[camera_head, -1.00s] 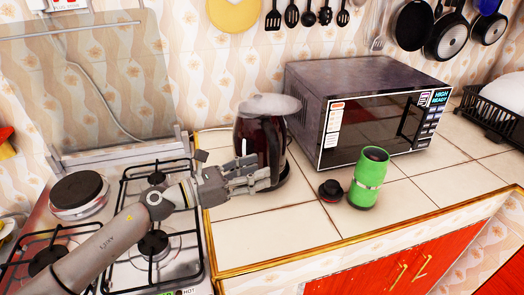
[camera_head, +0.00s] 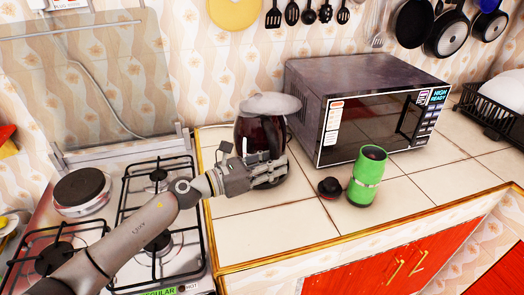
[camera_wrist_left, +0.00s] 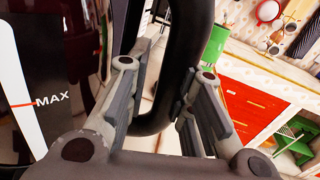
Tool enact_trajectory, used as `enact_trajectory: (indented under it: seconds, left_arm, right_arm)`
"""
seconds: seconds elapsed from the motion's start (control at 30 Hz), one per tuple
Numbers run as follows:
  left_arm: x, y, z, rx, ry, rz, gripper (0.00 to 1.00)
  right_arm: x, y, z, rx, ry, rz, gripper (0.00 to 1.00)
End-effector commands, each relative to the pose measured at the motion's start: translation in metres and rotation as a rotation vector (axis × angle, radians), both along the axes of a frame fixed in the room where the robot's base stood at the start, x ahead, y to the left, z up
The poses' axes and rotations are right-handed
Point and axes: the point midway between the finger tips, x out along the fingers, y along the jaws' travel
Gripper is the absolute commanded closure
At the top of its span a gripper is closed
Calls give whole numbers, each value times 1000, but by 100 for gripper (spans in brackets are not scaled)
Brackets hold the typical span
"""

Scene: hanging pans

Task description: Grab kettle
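The kettle (camera_head: 259,132) is dark and glossy with a grey lid. It stands upright on the tiled counter beside the microwave. My left gripper (camera_head: 268,170) is in front of its lower body in the head view. In the left wrist view, the kettle's dark body (camera_wrist_left: 88,45) with a "MAX" mark fills the left side. Its black handle (camera_wrist_left: 186,45) runs down between the two fingers of my left gripper (camera_wrist_left: 165,85). The fingers are spread, with a gap showing between the left finger and the handle. My right gripper is not in view.
The microwave (camera_head: 365,115) stands close on the kettle's right. A green cup (camera_head: 365,180) and a small black lid-like object (camera_head: 330,187) are on the counter to the right. The gas stove (camera_head: 157,210) is at left. The front counter tiles are clear.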

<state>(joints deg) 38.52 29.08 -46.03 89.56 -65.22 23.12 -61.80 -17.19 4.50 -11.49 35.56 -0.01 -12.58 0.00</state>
Motion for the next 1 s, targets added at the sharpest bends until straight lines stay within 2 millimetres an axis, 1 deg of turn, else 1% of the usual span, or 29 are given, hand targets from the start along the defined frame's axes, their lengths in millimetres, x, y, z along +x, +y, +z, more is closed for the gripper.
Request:
enact_trajectory:
  seconds: [0.03,0.1,0.13,0.5,0.53,0.83,1.0]
  left_arm:
    - [0,0,0,0,0,0,90]
    - [0,0,0,0,0,0,99]
    - [0,0,0,0,0,0,100]
    - [0,0,0,0,0,0,100]
    - [1,0,5,-2,-12,2,100]
    - [1,0,6,-2,-10,2,100]
    - [1,0,10,-2,-10,2,100]
  right_arm:
    - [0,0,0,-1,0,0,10]
    - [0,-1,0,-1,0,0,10]
    - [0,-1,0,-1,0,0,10]
    - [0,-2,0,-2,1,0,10]
    - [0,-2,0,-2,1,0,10]
    - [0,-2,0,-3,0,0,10]
    - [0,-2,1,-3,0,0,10]
